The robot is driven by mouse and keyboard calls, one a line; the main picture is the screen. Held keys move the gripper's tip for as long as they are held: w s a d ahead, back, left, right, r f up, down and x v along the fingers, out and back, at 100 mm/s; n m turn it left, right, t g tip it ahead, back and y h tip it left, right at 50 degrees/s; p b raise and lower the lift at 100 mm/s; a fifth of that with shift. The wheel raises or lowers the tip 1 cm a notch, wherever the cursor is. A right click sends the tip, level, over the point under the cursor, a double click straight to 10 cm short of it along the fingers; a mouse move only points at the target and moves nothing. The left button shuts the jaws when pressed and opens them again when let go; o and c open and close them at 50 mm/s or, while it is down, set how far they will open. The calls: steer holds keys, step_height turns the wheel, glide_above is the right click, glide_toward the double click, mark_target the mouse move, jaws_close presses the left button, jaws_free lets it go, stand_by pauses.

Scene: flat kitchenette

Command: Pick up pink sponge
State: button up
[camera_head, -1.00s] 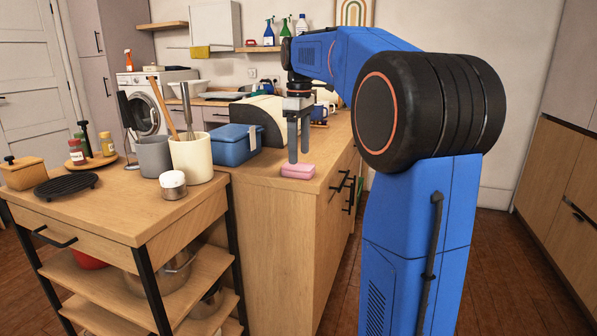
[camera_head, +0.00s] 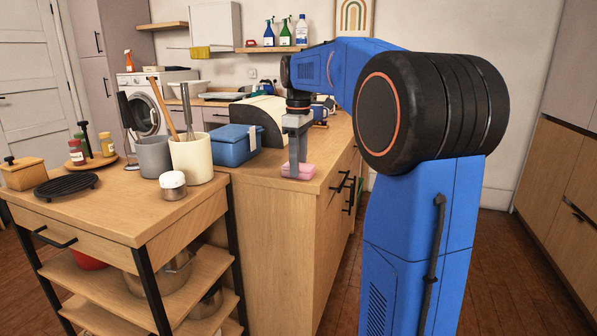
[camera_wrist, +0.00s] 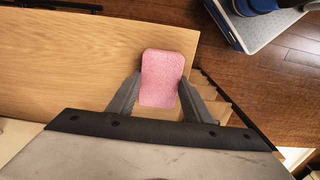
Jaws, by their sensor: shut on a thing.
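The pink sponge (camera_head: 299,171) lies flat at the near end of the wooden counter (camera_head: 262,178). My gripper (camera_head: 297,168) points down over it, with its fingers lowered to the sponge's height. In the wrist view the sponge (camera_wrist: 162,76) sits between the two grey fingers (camera_wrist: 160,100), one on each side. My gripper is shut on it.
A wooden cart (camera_head: 110,212) holding a cream utensil pot (camera_head: 192,158) and a white-lidded jar (camera_head: 172,186) stands in front at left. The counter's right edge is close to the sponge.

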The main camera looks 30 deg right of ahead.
step_height(320, 180, up, 10)
stand_by(0.6)
